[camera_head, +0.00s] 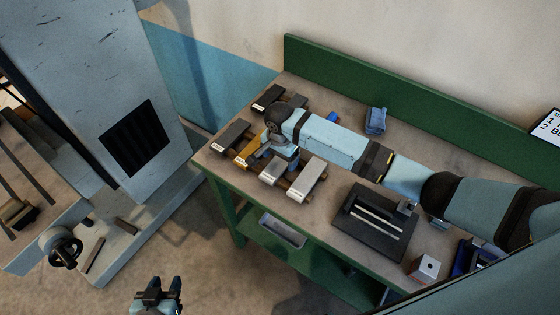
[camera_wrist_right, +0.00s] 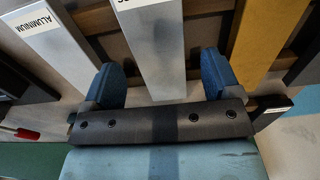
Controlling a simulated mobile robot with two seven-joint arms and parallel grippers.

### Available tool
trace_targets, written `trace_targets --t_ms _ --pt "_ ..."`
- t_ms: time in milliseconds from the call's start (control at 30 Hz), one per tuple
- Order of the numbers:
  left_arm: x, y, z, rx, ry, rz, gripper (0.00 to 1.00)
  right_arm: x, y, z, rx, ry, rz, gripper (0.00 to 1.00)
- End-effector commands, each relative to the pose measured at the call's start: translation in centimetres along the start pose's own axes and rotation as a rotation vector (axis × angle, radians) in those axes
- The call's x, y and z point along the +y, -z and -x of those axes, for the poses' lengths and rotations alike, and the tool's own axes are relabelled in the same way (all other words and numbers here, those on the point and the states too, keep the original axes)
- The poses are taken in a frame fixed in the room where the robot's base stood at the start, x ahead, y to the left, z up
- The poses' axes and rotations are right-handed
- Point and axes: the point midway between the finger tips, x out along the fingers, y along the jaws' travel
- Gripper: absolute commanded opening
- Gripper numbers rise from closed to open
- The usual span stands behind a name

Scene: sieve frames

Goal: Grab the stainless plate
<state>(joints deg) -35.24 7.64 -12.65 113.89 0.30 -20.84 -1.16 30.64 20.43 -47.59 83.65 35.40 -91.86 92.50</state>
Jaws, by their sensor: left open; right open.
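The stainless plate appears to be the silver-grey bar (camera_wrist_right: 155,45) in the middle of the right wrist view; its label is cut off. In the head view it is the bar (camera_head: 271,174) between the yellow plate and another silver plate, partly hidden by my right gripper. My right gripper (camera_wrist_right: 160,72) is open, with one blue finger on either side of this bar; I cannot tell whether they touch it. It also shows over the plates in the head view (camera_head: 275,158). My left gripper (camera_head: 160,292) is open and empty, low over the floor, away from the bench.
The plate labelled ALUMINIUM (camera_wrist_right: 50,45) and the yellow plate (camera_wrist_right: 262,38) lie close on either side. Dark plates (camera_head: 231,134) lie farther left on wooden rails.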

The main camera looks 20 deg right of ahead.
Motion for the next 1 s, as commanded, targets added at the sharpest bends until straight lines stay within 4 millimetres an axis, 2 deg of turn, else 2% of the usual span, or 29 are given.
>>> trace_targets --t_ms 133,367,733,1000 --pt "-0.02 0.01 0.15 -0.002 0.001 0.001 0.43 0.04 0.04 -1.33 0.001 0.000 -0.001 0.83" --pt "0.04 -0.21 0.21 -0.006 0.001 0.002 0.43 0.03 0.05 -1.52 0.001 0.001 0.000 0.83" --pt "0.09 -0.39 0.25 -0.009 0.000 0.003 0.43 0.04 0.05 -1.49 0.001 0.001 0.000 0.00" --pt "0.10 -0.37 0.26 -0.009 0.000 0.003 0.43 -0.06 0.08 -1.26 0.001 0.003 0.000 0.00"
